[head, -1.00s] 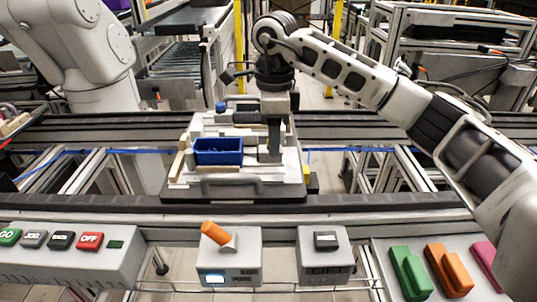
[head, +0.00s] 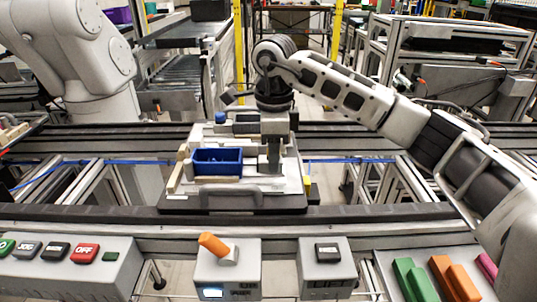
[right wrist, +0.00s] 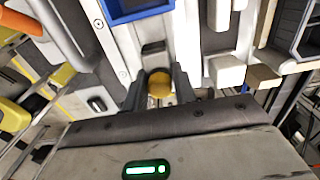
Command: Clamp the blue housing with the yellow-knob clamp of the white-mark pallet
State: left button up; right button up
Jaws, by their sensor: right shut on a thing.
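The blue housing (head: 217,168) sits upright in the fixture on the left part of the pallet (head: 235,203); its edge also shows at the top of the right wrist view (right wrist: 137,8). My right gripper (head: 268,160) reaches down just right of the housing. In the right wrist view its two dark fingers (right wrist: 159,88) are shut on the yellow knob (right wrist: 159,82), close to the housing. The gripper hides the knob and most of its clamp in the head view. I cannot make out a white mark. My left gripper is not in view.
A blue knob (head: 221,117) stands at the pallet's back left. A grey handle (head: 218,191) crosses its front. Nearer are a button panel (head: 70,262), an orange-lever box (head: 227,265), another box (head: 327,268) and coloured blocks (head: 440,280). The conveyor beside the pallet is clear.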

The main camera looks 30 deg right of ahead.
jog(key=shift+a, duration=0.15)
jog(key=shift+w+a+p, duration=0.2)
jog(key=shift+w+a, duration=0.1)
jog(key=shift+a, duration=0.25)
jog(key=shift+w+a+p, duration=0.15)
jog(key=shift+w+a, duration=0.15)
jog(key=shift+a, duration=0.2)
jog(key=o, duration=0.7)
jog(key=shift+o, duration=0.3)
jog(key=shift+d, duration=0.1)
jog(key=shift+r, duration=0.1)
jog(key=shift+r+p, duration=3)
jog(key=shift+r, duration=0.95)
